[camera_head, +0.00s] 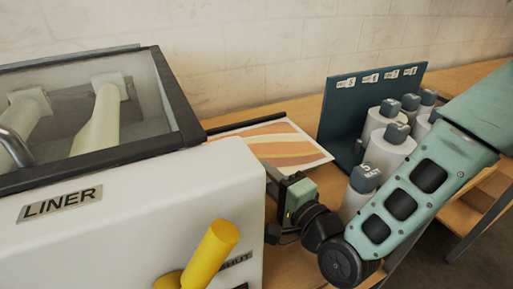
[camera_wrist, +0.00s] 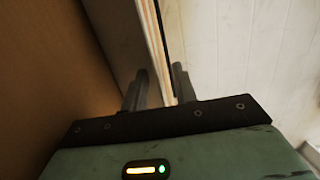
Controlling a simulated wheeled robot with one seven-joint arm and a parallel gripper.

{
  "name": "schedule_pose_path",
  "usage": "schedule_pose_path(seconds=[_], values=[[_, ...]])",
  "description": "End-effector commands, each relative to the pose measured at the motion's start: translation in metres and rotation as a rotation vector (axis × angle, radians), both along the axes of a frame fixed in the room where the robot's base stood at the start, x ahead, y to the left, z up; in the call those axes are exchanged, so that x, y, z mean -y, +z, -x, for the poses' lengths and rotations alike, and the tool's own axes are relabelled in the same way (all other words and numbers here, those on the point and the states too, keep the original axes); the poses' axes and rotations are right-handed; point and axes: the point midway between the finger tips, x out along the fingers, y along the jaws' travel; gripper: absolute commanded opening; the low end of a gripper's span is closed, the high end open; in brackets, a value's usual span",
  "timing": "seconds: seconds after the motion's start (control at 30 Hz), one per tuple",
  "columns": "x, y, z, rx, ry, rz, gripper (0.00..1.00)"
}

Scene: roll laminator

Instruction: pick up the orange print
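The orange print (camera_head: 285,145), a pale-bordered sheet with orange and tan wavy bands, lies between the white machine and the bottle rack. Its left part is hidden behind the machine. My gripper (camera_head: 272,172) is at the print's near edge, partly hidden by the machine's corner. In the wrist view the two fingers (camera_wrist: 160,88) stand apart with a gap between them. The print shows there as a thin, steeply foreshortened striped strip (camera_wrist: 154,30) beyond the gap, lined up with it. I cannot tell whether its edge is between the fingertips.
The white machine marked LINER (camera_head: 130,210), with a clear lid and a yellow handle (camera_head: 210,255), fills the left. A dark rack (camera_head: 345,110) with several white bottles (camera_head: 390,150) stands close to the right of my gripper. A pale wall (camera_head: 240,50) is behind.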

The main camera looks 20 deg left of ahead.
Motion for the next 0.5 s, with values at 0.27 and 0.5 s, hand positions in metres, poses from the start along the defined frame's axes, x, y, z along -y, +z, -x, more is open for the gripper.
schedule_pose_path(seconds=[0.27,0.5], values=[[-0.0003,-0.0005,-0.0001,0.0,0.0,0.0,0.09],[-0.0003,-0.0002,-0.0002,0.0,0.0,0.0,0.0]])
